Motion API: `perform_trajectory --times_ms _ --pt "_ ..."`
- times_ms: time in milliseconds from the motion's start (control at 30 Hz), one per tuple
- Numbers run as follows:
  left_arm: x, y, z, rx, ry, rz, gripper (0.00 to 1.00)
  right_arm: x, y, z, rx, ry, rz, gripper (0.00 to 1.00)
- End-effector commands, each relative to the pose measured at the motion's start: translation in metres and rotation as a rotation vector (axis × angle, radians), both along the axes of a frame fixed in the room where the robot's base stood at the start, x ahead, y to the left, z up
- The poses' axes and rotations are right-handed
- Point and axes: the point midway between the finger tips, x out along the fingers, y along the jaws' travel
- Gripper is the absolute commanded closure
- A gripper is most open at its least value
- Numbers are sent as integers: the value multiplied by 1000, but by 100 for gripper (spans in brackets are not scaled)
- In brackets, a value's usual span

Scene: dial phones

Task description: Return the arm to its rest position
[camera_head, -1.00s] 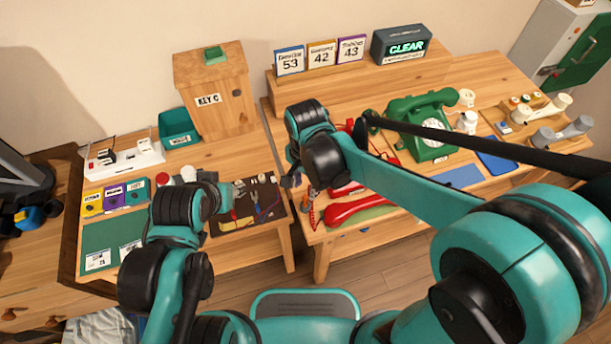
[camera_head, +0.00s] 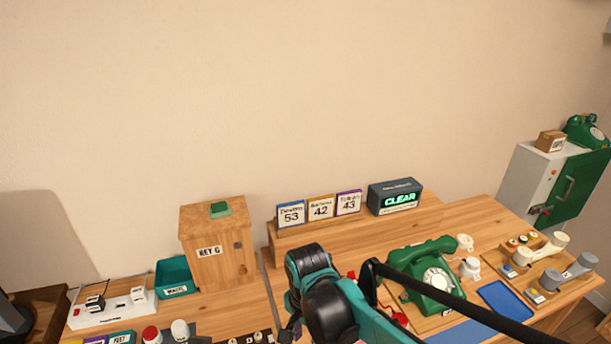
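My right arm (camera_head: 325,300) reaches in from the lower right over the desk, teal and black. Its gripper (camera_head: 289,331) is at the bottom edge, small and dark, left of the green phone; I cannot tell whether it is open or shut. My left arm and gripper are not in view. The green dial phone (camera_head: 427,281) stands on the right desk, partly hidden by a black bar. Red parts (camera_head: 399,318) show beside it, mostly hidden by my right arm.
Number cards (camera_head: 320,208) and a lit CLEAR sign (camera_head: 396,197) stand on the shelf.

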Motion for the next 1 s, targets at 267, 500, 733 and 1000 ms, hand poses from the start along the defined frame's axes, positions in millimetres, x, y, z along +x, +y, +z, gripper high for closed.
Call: perform_trajectory --times_ms 267,500,733,1000 --pt "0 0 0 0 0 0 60 -13 -69 22 33 -196 219 63" --pt "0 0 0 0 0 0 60 -37 -140 31 -76 -456 510 63" --pt "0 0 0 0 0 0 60 -51 -172 29 -207 -574 671 63" --pt "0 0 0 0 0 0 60 -53 -176 29 -232 -591 701 63"
